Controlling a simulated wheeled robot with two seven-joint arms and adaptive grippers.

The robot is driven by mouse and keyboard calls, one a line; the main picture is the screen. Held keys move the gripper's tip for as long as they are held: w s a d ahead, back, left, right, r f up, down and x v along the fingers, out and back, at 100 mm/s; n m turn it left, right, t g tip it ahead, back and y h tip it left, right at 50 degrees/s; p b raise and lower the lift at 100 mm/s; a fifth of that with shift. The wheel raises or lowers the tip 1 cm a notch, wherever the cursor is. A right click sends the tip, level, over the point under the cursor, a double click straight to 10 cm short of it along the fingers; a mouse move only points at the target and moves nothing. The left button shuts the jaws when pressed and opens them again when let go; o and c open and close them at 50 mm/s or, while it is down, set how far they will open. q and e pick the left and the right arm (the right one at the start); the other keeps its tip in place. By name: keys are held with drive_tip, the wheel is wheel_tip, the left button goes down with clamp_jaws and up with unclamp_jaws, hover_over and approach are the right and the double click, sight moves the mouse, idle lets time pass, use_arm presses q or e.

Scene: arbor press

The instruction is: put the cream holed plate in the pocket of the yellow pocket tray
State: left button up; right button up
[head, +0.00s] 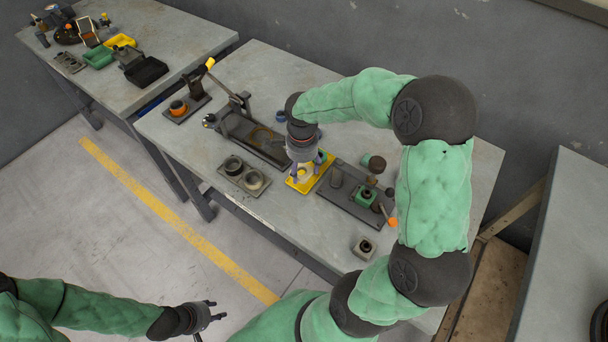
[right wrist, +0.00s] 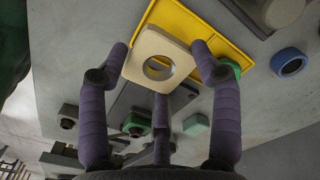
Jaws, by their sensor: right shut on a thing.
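The yellow pocket tray (head: 293,185) lies on the near bench under my right gripper (head: 306,168). The cream holed plate (right wrist: 149,42) is between the fingers of my right gripper (right wrist: 160,65), which is shut on it. In the right wrist view the plate covers part of the yellow pocket tray (right wrist: 180,18) and hides some of its pocket. I cannot tell whether the plate touches the tray. My left gripper (head: 217,311) is open and empty, low at the bottom of the head view, away from the bench.
A grey block with two round cups (head: 243,176) and the dark press base (head: 255,140) are left of the tray. A dark fixture board (head: 345,195) with several parts stands close to its right. A small grey block (head: 363,247) sits near the front edge. Bare bench lies in front of the tray.

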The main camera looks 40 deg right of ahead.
sight(304, 169)
drive_tip(key=shift+w+d+f+b, duration=0.15)
drive_tip(key=shift+w+d+f, duration=0.15)
drive_tip(key=shift+f, duration=0.25)
drive_tip(key=shift+w+d+f+b, duration=0.2)
drive_tip(key=shift+d+f, duration=0.15)
drive_tip(key=shift+f, duration=0.2)
drive_tip(key=shift+f+b, duration=0.35)
drive_tip(key=shift+f, duration=1.15)
drive_tip(key=shift+s+a+f+b, duration=0.15)
drive_tip(key=shift+s+f+b, duration=0.05)
drive_tip(key=shift+f+b, duration=0.45)
drive_tip(key=o, duration=1.3)
drive_tip(key=shift+s, duration=0.1)
drive_tip(key=shift+c, duration=0.2)
drive_tip(key=o, duration=0.4)
drive_tip(key=shift+f, duration=0.15)
drive_tip(key=shift+o, duration=0.2)
drive_tip(key=shift+w+f, duration=0.1)
drive_tip(key=shift+w, duration=0.1)
